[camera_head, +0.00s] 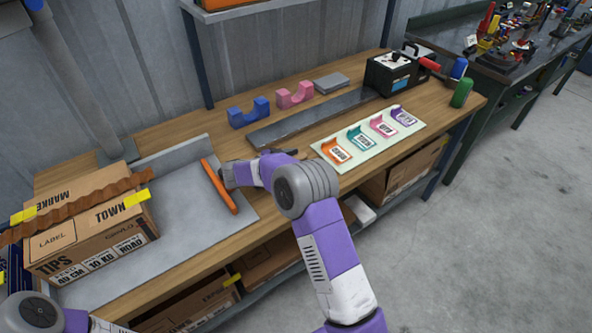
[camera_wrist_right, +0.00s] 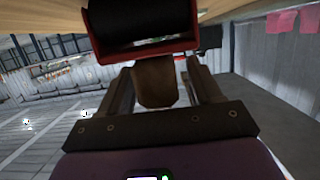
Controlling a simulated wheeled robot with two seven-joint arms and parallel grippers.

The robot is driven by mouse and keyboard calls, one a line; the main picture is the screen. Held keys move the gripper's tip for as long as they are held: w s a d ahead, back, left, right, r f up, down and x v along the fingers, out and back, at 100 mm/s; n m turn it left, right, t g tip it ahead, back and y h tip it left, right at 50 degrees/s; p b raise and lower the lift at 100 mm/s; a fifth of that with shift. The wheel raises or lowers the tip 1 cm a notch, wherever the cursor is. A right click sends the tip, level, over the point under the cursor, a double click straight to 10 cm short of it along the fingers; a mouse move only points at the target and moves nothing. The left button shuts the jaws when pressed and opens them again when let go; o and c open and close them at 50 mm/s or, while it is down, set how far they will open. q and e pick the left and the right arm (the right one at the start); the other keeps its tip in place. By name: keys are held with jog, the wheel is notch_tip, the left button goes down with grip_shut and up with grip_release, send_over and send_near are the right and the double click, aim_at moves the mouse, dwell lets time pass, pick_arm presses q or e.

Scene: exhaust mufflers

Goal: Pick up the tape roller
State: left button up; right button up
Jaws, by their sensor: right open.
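The tape roller (camera_wrist_right: 145,25) shows close up in the right wrist view, with a red frame around a dark roll and a brown handle (camera_wrist_right: 153,82). The handle lies between the two fingers of my right gripper (camera_wrist_right: 160,70), which stand apart on either side of it. In the head view my right gripper (camera_head: 287,153) is a small dark shape over the table beside my purple arm. I cannot make out the tape roller there; it seems hidden by the arm. My left gripper is out of the head view; only part of that arm shows at bottom left.
A cardboard box (camera_head: 95,245) stands on a grey plate (camera_head: 170,230) at left, with an orange bar (camera_head: 219,186). Blue (camera_head: 248,113) and pink (camera_head: 295,95) holders stand at the back. A pale mat (camera_head: 345,133) with coloured cards and a black box (camera_head: 395,76) lie to the right.

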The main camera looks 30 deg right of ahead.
grip_shut()
